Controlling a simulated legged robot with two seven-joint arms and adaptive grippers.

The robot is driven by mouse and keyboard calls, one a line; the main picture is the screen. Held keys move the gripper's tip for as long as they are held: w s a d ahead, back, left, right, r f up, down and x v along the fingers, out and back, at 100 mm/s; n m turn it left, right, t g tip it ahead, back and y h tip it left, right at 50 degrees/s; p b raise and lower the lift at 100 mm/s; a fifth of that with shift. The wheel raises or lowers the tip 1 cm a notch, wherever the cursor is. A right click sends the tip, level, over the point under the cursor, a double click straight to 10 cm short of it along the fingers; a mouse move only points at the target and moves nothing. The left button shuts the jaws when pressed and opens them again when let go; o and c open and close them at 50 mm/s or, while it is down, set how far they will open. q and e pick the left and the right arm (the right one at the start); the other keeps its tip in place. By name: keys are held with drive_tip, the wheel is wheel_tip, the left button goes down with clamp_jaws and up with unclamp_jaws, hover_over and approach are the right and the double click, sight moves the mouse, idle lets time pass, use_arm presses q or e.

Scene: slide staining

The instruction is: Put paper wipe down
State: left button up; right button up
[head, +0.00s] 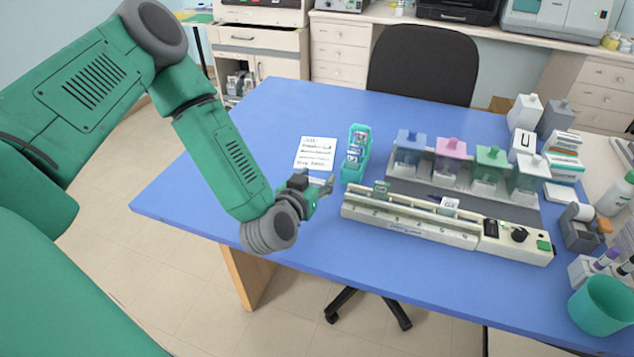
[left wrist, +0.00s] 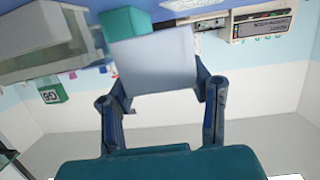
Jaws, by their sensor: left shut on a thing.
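My left gripper (head: 322,186) is over the left part of the blue table, near the left end of the long white rail. In the left wrist view its two dark fingers are shut on a pale, flat, square piece, which looks like the paper wipe (left wrist: 155,58). The wipe stretches between the fingertips. In the head view the wipe is too small, or too hidden by the gripper, to make out clearly. My right gripper is not in view.
The blue table (head: 290,105) holds a written card (head: 315,153), a teal slide holder (head: 355,154), a long rail (head: 410,220) and a row of lidded staining jars (head: 451,148). A teal cup (head: 602,304) stands at right. The table's left part is clear.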

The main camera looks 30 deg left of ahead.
use_arm(q)
drive_tip(key=shift+a+f, duration=0.15)
drive_tip(key=shift+f, duration=0.4)
drive_tip(key=shift+a+f, duration=0.1)
drive_tip(key=shift+a, duration=0.05)
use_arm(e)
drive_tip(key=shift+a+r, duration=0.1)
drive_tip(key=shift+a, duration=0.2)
use_arm(q)
drive_tip(key=shift+d, duration=0.2)
